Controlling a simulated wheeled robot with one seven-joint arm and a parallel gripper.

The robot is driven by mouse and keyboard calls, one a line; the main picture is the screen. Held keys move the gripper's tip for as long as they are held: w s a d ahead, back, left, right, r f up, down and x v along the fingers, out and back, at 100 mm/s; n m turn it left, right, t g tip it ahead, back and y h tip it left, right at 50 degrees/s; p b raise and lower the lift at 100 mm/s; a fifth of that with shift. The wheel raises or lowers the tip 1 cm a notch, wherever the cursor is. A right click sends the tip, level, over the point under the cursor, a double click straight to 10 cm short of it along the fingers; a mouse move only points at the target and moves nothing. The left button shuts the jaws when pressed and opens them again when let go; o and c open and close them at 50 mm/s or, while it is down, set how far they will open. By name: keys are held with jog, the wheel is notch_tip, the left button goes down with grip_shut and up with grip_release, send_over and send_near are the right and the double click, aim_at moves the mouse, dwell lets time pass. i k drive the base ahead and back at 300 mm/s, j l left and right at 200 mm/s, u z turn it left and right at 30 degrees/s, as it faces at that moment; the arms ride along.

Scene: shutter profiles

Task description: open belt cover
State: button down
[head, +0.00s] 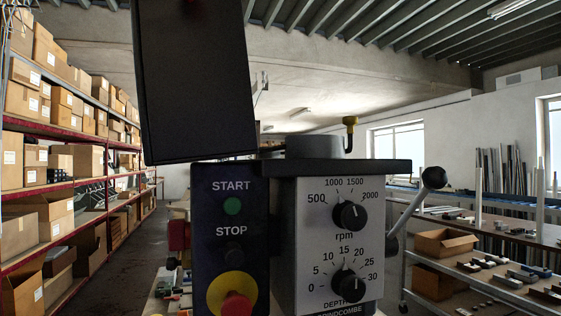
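A drill-press-like machine head stands close in front of me, with a dark start/stop panel (231,240) and a silver dial panel (312,240). A large black slab (197,85), which looks like the belt cover, stands nearly upright above the left part of the head, tilted a little. Its top runs out of the picture, where a small red part shows. A grey round part (314,146), perhaps a pulley, shows uncovered on the flat top. My gripper is not in view.
A lever with a black knob (434,178) sticks out at the machine's right. Shelves with cardboard boxes (75,110) line the left side. A trolley with an open box (445,242) and metal parts stands at right. The aisle floor (125,255) at left looks free.

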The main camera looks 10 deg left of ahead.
aim_at(194, 92)
jog(key=j+u, duration=0.1)
jog(key=u, duration=0.4)
jog(key=i+u, duration=0.1)
jog(key=u, duration=0.4)
jog(key=i+u, duration=0.1)
jog(key=u, duration=0.4)
jog(key=i, duration=0.5)
jog(key=u, duration=0.05)
